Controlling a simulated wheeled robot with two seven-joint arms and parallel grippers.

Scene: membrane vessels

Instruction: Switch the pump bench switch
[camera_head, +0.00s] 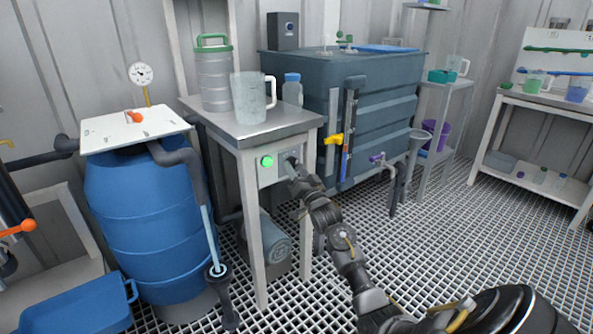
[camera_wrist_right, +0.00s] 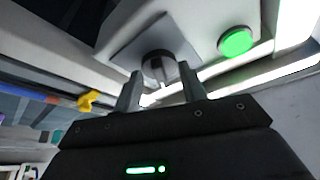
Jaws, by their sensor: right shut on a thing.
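The pump bench (camera_head: 262,132) stands left of the middle in the head view, with a grey control panel on its front. A green round light or button (camera_head: 267,161) is on the panel; it also shows in the wrist view (camera_wrist_right: 236,41). The bench switch, a dark rotary knob on a grey plate (camera_wrist_right: 157,66), is to its left in the wrist view. My right gripper (camera_head: 294,165) is at the panel and hides the switch in the head view. In the wrist view its two fingers (camera_wrist_right: 162,92) stand either side of the knob, shut on it. My left gripper is not in view.
A clear jug (camera_head: 249,98), a steel canister (camera_head: 213,78) and a blue-capped bottle (camera_head: 292,89) stand on the bench. A blue barrel (camera_head: 150,220) is at left, a large grey tank (camera_head: 385,105) behind at right. A pump (camera_head: 265,245) sits under the bench. Grated floor is open at right.

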